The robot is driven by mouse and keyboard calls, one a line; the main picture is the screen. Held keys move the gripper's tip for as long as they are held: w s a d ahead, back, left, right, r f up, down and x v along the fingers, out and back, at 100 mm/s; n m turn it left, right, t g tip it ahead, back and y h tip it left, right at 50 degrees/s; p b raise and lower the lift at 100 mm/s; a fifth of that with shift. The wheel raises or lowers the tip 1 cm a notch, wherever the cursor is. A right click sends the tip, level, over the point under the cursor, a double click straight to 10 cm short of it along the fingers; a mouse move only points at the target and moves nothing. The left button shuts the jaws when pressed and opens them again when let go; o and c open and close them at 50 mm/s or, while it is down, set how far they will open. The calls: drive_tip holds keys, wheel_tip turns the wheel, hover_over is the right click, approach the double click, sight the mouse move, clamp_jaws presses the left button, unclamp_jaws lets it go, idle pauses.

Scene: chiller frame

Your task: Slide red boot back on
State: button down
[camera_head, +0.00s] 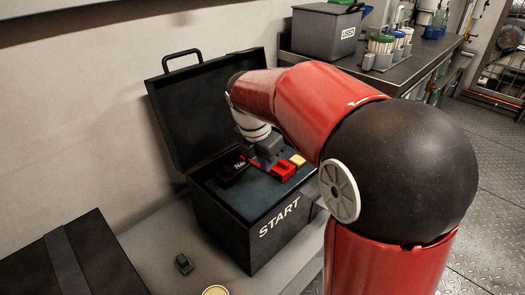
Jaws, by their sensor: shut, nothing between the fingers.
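A red piece (282,169), which looks like the red boot, lies inside an open black case (222,226) marked START. My gripper (262,165) points down into the case, close beside the red piece at its left end. It is shut and holds nothing. Whether it touches the red piece I cannot tell. My arm comes in from the right and hides part of the case's right side. What lies under the red piece is hidden.
A small black labelled block (232,171) and a yellow block (298,160) are beside the red piece. The raised lid (195,110) stands behind. A small dark green object (184,264) lies on the bench in front. A grey USED bin (325,30) stands on the back counter.

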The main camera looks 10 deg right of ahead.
sight(279, 170)
drive_tip(key=x, duration=0.3)
drive_tip(key=shift+w+d+f, duration=0.1)
drive_tip(key=shift+w+d, duration=0.05)
drive_tip(key=shift+d, duration=0.1)
drive_tip(key=shift+w+d, duration=0.65)
drive_tip(key=shift+d, duration=0.4)
drive_tip(key=shift+w+d, duration=0.3)
drive_tip(key=shift+d, duration=0.1)
